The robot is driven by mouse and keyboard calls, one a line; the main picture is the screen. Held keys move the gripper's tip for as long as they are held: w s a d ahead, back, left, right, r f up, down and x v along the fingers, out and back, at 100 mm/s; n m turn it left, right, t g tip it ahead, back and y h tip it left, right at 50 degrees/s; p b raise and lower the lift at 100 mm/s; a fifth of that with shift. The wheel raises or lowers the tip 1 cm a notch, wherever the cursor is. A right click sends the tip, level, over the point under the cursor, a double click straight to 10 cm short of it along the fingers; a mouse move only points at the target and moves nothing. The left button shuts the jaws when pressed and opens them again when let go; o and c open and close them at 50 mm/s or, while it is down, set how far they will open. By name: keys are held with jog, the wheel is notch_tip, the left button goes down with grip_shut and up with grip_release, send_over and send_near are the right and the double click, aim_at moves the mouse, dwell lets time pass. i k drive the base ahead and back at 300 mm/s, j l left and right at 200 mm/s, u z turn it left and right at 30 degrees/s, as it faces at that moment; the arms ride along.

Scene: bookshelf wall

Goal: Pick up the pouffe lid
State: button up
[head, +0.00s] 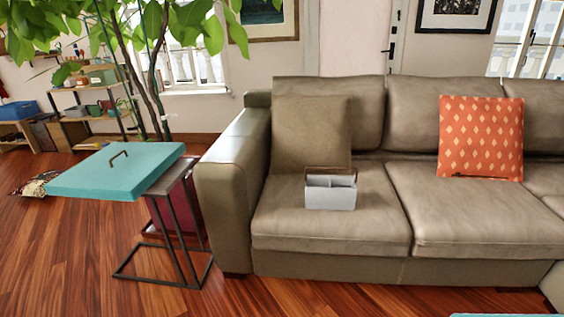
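The pouffe lid looks to be the flat teal square slab (95,178) at the left, with a small dark arched handle (119,155) on its top. It lies flat on a small side table (178,172) with a thin dark metal frame, and reaches well past the table's left edge. Nothing lies on the lid. My gripper is not in view.
A beige leather sofa (330,225) stands right of the side table, with a grey caddy (330,192) and an orange cushion (480,135) on it. A leafy plant (180,20) hangs over the area behind the lid. Wooden floor (70,260) is clear in front. A teal edge (508,315) shows bottom right.

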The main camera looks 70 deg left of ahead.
aim_at(123, 172)
jog(key=u, duration=3.05)
jog(key=i+l, duration=0.1)
jog(key=i, duration=0.55)
jog(key=i+l+u, duration=0.1)
jog(key=i, duration=0.6)
jog(key=i+l, duration=0.15)
jog(key=i, duration=0.5)
